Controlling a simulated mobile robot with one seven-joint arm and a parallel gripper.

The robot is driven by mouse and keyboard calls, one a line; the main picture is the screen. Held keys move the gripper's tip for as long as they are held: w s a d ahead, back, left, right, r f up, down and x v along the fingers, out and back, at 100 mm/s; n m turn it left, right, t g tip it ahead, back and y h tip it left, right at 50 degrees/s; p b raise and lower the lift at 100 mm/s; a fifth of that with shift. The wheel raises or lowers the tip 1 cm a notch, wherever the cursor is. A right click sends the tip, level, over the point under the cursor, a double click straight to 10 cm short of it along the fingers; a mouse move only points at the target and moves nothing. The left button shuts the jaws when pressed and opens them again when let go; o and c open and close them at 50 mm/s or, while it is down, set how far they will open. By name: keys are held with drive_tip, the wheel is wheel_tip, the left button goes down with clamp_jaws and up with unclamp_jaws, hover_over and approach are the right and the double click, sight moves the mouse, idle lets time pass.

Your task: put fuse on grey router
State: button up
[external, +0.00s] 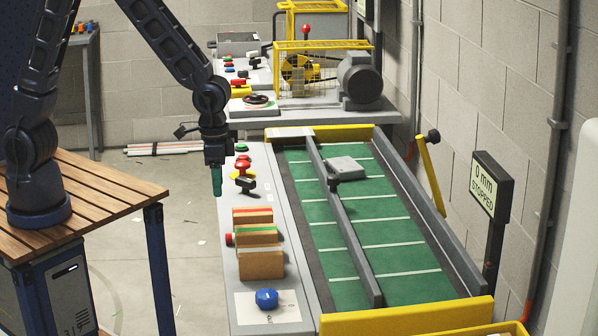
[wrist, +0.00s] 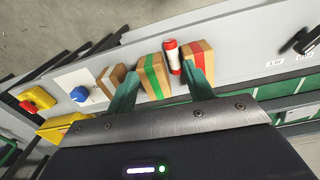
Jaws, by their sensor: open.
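The fuse is a small red and white cylinder, seen in the wrist view (wrist: 173,58) between the green-striped and red-striped blocks. In the external view its red end (external: 229,239) shows at the left side of the blocks; the rest is hidden. The grey router, a flat grey box (external: 347,168), sits on the green conveyor bed, by the grey divider rail. My gripper (external: 216,182) points down above the left edge of the grey panel, higher than the blocks and apart from them. In the wrist view my gripper (wrist: 163,66) is open and empty, with the fuse showing between its green fingers.
Red-striped (external: 252,216), green-striped (external: 257,238) and plain-looking (external: 261,264) brown blocks stand in a row. A blue knob (external: 266,298) is in front; a red mushroom button (external: 243,166) is behind. A wooden-slat table is at left.

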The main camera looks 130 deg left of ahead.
drive_tip(key=shift+n, duration=0.4)
drive_tip(key=a+f, duration=0.1)
drive_tip(key=f, duration=0.2)
drive_tip(key=a+f, duration=0.1)
drive_tip(key=f, duration=0.5)
drive_tip(key=shift+a+f, duration=0.35)
drive_tip(key=shift+a, duration=0.05)
drive_tip(key=shift+d+f, duration=0.15)
drive_tip(key=shift+f, duration=1.15)
drive_tip(key=shift+d+f, duration=0.15)
drive_tip(key=shift+f, duration=1.1)
clamp_jaws()
wheel_tip(320, 180, up, 20)
